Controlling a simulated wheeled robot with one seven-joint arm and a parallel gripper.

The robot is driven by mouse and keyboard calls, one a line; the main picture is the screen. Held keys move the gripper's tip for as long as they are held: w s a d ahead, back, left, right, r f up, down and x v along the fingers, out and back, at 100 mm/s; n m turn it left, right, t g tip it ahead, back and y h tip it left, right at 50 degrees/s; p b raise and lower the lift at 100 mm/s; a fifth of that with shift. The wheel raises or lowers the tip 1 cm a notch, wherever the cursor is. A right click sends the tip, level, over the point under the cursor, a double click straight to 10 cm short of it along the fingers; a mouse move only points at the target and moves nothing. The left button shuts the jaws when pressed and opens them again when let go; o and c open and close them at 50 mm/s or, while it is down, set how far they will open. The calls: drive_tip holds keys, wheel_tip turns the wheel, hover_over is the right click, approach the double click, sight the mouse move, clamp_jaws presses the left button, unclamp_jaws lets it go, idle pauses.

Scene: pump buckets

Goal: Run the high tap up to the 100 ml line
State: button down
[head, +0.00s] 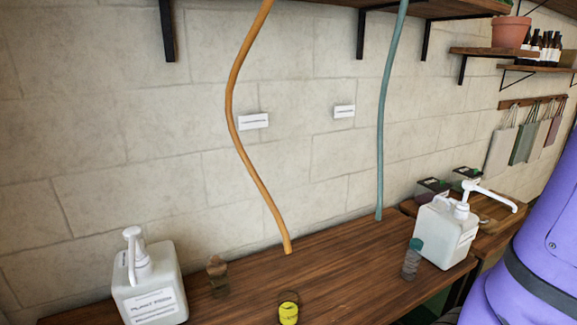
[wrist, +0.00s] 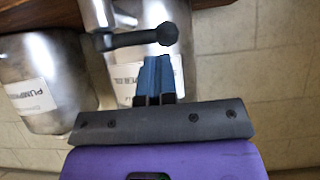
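In the wrist view, my gripper (wrist: 157,78) has its blue fingers close together, with nothing visible held between them. A dark lever with a ball end (wrist: 167,34) lies just beyond the fingertips; I cannot tell whether they touch. The lever joins a grey metal fitting (wrist: 97,15) in front of a shiny labelled container (wrist: 122,75). My gripper is outside the head view. There, a small clear vessel with a yellow part (head: 288,312) stands at the front of the wooden bench (head: 345,262). No 100 ml line is readable, nor any liquid level.
A second shiny labelled container (wrist: 40,85) is at left in the wrist view. Orange (head: 232,100) and teal (head: 384,110) tubes hang above the bench. White pump jugs stand at left (head: 150,290) and right (head: 445,232). A teal-capped bottle (head: 411,262) stands beside the right jug.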

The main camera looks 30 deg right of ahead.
wheel_tip(320, 180, up, 4)
drive_tip(key=shift+s+r, duration=0.1)
drive_tip(key=shift+s, duration=0.05)
idle(0.3)
idle(0.4)
